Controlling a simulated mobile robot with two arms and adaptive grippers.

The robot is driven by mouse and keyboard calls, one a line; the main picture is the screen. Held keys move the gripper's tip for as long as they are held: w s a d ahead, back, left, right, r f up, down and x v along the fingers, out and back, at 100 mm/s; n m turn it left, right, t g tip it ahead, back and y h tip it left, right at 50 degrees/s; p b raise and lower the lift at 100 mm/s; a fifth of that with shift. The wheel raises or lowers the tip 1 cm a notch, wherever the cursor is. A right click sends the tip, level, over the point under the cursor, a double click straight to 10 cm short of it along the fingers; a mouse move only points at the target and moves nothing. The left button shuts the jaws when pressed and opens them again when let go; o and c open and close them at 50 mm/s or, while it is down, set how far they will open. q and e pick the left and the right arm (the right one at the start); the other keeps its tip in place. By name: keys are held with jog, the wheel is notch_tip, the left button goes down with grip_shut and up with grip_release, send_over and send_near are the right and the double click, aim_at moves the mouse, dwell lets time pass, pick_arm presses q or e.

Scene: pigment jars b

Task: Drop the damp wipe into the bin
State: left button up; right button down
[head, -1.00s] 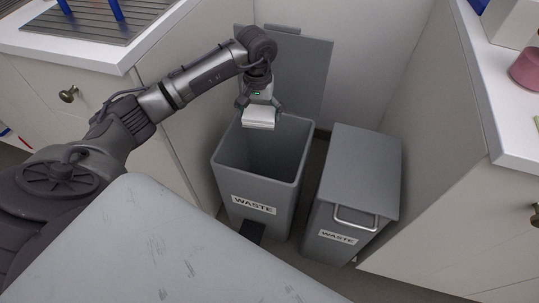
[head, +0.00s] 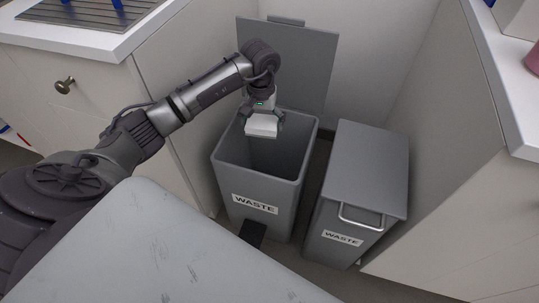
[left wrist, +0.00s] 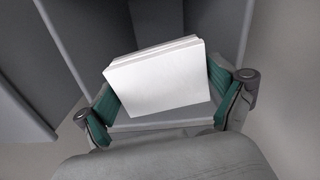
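The damp wipe (head: 262,128) is a white folded pad. My left gripper (head: 263,118) is shut on it and holds it over the mouth of the open waste bin, near the bin's back rim. In the left wrist view the wipe (left wrist: 160,80) sits slightly tilted between the green-padded fingers (left wrist: 160,98). The open grey bin (head: 260,187) has a WASTE label, and its lid (head: 300,65) stands raised behind. The bin's floor is dark and cannot be made out. My right gripper is not in view.
A second grey WASTE bin (head: 365,170) with a closed lid and a metal handle stands just to the right. White counters (head: 90,45) with cabinets flank the bins. A black pedal (head: 253,232) shows at the open bin's front.

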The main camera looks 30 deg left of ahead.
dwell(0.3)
pick_arm(q)
notch_tip(320, 180, up, 12)
dwell(0.5)
